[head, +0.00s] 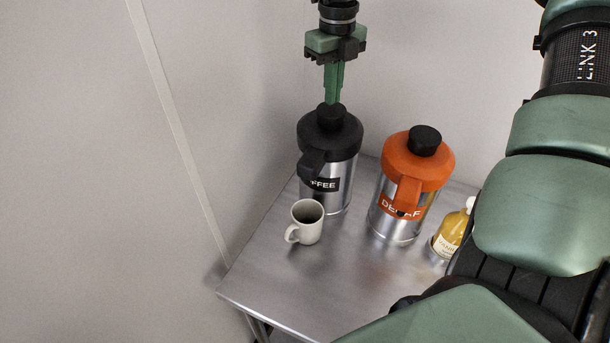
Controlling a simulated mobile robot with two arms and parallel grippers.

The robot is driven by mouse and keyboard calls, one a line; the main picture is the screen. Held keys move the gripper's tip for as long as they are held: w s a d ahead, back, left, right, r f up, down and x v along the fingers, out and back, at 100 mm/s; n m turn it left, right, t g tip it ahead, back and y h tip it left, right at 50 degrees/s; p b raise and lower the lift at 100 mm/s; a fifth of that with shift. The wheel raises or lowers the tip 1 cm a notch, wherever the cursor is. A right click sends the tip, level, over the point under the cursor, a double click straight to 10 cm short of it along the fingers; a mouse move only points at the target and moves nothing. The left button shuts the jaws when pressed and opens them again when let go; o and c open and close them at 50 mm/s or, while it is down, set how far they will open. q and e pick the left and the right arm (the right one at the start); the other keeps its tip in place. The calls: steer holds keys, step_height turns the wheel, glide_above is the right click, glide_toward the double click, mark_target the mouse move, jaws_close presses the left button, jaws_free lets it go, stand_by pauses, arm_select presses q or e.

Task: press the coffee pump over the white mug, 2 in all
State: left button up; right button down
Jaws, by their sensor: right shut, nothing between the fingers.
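The coffee pump pot (328,165) is a steel cylinder with a black top and a label of which "FFEE" shows. Its black pump knob (331,117) is on top. The white mug (307,222) stands upright on the table in front of the pot, below its black spout. A dark inside shows in the mug; I cannot tell how full it is. My right gripper (334,98) points straight down with its green fingers shut and empty. The fingertips are at the knob; I cannot tell whether they touch it. My left gripper is not in view.
An orange-topped pot labelled DECAF (405,190) stands to the right. A yellow bottle (453,228) is in a small metal holder beside it. The steel table (290,290) is clear at the front left. Walls close in behind and left.

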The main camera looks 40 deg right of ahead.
mark_target(332, 109)
steer(key=shift+f, duration=0.15)
steer(key=shift+s+f+b, duration=0.1)
steer(key=shift+f+b, duration=1.5)
steer(key=shift+f, duration=0.05)
steer(key=shift+r, duration=0.15)
steer(key=shift+r+p, duration=0.95)
steer(key=shift+r, duration=0.7)
step_height(332, 109, up, 6)
steer(key=p, duration=0.3)
steer(key=shift+p, duration=0.4)
